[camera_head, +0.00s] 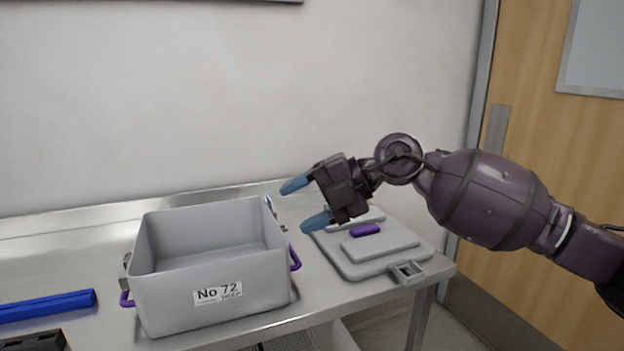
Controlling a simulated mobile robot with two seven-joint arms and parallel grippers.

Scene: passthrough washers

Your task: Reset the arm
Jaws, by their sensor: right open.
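My right arm comes in from the right in the head view. Its gripper (306,204) has two blue fingertips spread wide apart, with nothing between them. It hangs above the table, in front of the wall, between the grey bin and the grey lid. My left gripper does not show.
A grey bin (215,295) labelled "No 72", with purple handles, stands on the metal table (110,242). A grey lid (385,250) with a purple handle (365,230) lies to its right, below my right gripper. A blue bar (45,306) lies at left. A wooden door (535,140) stands at right.

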